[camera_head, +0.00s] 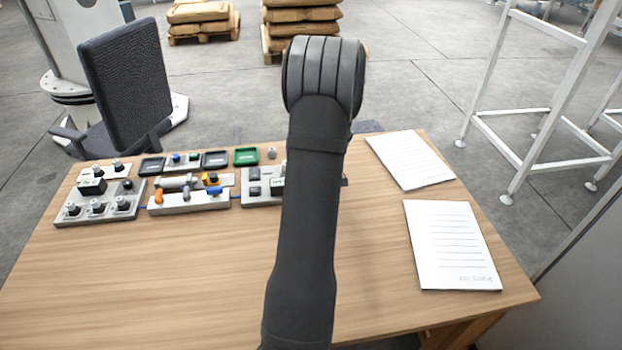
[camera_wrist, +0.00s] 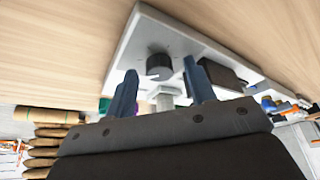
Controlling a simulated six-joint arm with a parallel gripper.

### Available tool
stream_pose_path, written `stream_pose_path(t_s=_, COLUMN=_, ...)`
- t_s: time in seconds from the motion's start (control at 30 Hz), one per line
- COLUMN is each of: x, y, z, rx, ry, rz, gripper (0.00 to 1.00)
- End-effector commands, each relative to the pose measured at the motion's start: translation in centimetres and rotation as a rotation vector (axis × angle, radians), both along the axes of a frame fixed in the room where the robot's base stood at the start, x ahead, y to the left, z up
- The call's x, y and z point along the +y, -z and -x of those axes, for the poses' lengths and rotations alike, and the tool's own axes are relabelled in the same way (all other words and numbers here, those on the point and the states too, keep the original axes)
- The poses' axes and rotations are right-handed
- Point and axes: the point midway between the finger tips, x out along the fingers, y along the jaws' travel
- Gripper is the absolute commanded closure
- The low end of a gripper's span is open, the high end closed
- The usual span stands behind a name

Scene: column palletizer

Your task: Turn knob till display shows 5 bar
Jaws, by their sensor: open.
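In the wrist view my gripper (camera_wrist: 160,66) is open, with its two blue-grey fingers apart. A round black knob (camera_wrist: 159,63) on a light grey panel (camera_wrist: 188,42) shows in the gap between the fingertips. I cannot tell whether the fingers touch it. A pale grey cylindrical part (camera_wrist: 165,99) shows between the fingers, nearer the gripper. In the head view the right-hand panel (camera_head: 262,201) is partly hidden by my arm, and so is a small dark display (camera_head: 278,186) on it. Its reading is not legible. My gripper is hidden behind my arm there.
More panels stand to the left, one with several knobs (camera_head: 97,207) and one with coloured levers (camera_head: 190,202). Dark and green trays (camera_head: 246,156) lie behind. Two paper sheets (camera_head: 452,245) lie at the right. The front of the wooden table (camera_head: 150,285) is clear.

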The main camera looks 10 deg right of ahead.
Motion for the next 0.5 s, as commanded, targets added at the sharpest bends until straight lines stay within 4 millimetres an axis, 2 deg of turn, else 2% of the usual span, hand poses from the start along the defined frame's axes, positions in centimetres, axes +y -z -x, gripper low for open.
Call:
stream_pose_path(t_s=0.27, x=0.03, y=0.05, z=-0.05, rx=0.000, ry=0.000, rz=0.000, gripper=0.52)
stream_pose_path(t_s=0.4, x=0.04, y=0.04, z=-0.05, rx=0.000, ry=0.000, rz=0.000, gripper=0.79)
stream_pose_path(t_s=0.5, x=0.04, y=0.04, z=-0.04, rx=0.000, ry=0.000, rz=0.000, gripper=0.95)
